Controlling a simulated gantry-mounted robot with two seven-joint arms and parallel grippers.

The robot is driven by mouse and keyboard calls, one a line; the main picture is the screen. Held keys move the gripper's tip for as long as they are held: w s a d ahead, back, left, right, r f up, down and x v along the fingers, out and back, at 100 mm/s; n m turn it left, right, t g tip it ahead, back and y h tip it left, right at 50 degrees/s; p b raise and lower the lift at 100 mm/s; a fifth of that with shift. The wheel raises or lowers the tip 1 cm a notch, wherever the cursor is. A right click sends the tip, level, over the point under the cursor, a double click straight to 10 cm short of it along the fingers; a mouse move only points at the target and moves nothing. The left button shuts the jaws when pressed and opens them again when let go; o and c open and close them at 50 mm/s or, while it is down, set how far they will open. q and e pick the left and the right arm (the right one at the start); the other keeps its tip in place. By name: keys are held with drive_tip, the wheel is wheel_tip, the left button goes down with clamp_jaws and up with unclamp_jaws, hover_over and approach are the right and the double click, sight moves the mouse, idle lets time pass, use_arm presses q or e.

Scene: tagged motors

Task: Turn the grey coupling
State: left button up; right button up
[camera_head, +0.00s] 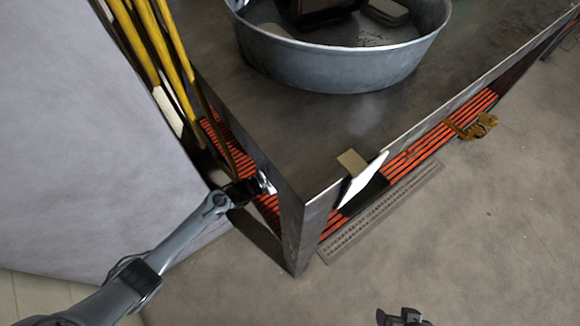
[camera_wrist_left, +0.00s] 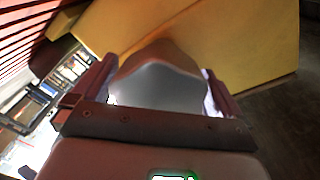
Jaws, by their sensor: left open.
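My left gripper (camera_head: 264,184) reaches in from the lower left to the side of the metal-topped bench, near its front corner. In the left wrist view the left gripper (camera_wrist_left: 160,70) is open, with one finger at each side of a smooth grey rounded piece (camera_wrist_left: 160,88). This piece may be the grey coupling; I cannot tell whether the fingers touch it. The coupling cannot be made out in the head view. A dark part at the bottom edge of the head view looks like my right gripper (camera_head: 402,318); its jaws are unclear.
A metal tub (camera_head: 335,65) with dark parts stands on the bench (camera_head: 300,130). A yellow surface (camera_wrist_left: 250,40) lies behind the grey piece.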

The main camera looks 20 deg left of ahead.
use_arm(q)
drive_tip(key=c, duration=0.8)
